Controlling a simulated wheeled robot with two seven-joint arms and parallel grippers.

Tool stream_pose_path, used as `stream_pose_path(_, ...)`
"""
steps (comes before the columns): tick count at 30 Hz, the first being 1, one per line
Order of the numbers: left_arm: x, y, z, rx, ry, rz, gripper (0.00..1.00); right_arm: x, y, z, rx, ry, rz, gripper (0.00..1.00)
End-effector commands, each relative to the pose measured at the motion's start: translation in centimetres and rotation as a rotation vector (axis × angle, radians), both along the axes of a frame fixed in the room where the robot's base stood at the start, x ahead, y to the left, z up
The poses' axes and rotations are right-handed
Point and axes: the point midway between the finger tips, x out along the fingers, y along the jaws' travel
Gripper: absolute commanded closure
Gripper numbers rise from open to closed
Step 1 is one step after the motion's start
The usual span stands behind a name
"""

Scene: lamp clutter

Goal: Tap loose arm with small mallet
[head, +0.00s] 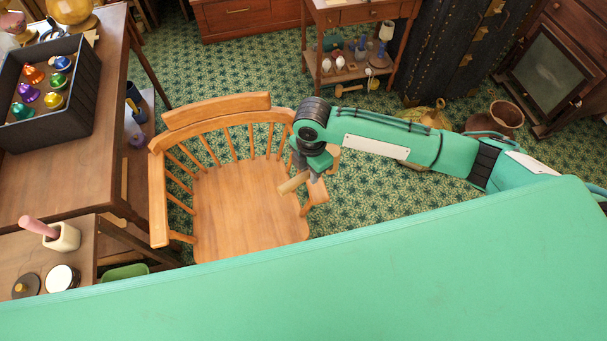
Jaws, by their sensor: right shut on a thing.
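The wooden chair (245,200) stands upright on the patterned carpet, its spindled back toward the top of the picture. Its loose arm (317,190), on the right side, shows only in part under my right gripper. My right gripper (308,168) is above this arm, shut on the small mallet (293,182), whose pale wooden head shows just left of the chair arm. The mallet's handle is mostly hidden by the gripper. I cannot tell whether the head touches the chair arm. My left gripper is out of view.
A table (60,180) at left holds a dark box (62,125) of colored bells. A lower table (75,270) holds a mortar (62,237). A shelf stand (352,75), a dark trunk (450,60) and a copper pot (505,113) stand behind. Carpet is clear behind the chair.

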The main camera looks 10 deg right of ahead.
Motion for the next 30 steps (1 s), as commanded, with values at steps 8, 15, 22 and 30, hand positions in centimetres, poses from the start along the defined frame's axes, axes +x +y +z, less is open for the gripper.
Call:
stream_pose_path(8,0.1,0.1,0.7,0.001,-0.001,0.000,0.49,-0.5,1.7,-1.7,0.003,0.013,0.326,0.98)
stream_pose_path(15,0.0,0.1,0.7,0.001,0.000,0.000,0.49,-0.6,1.9,-2.1,0.003,0.016,0.383,0.98)
stream_pose_path(22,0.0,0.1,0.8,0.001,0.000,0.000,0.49,-0.6,1.9,-2.0,0.003,0.015,0.381,0.98)
stream_pose_path(30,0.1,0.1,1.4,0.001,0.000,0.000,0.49,-0.7,1.9,-2.4,0.003,0.016,0.381,0.98)
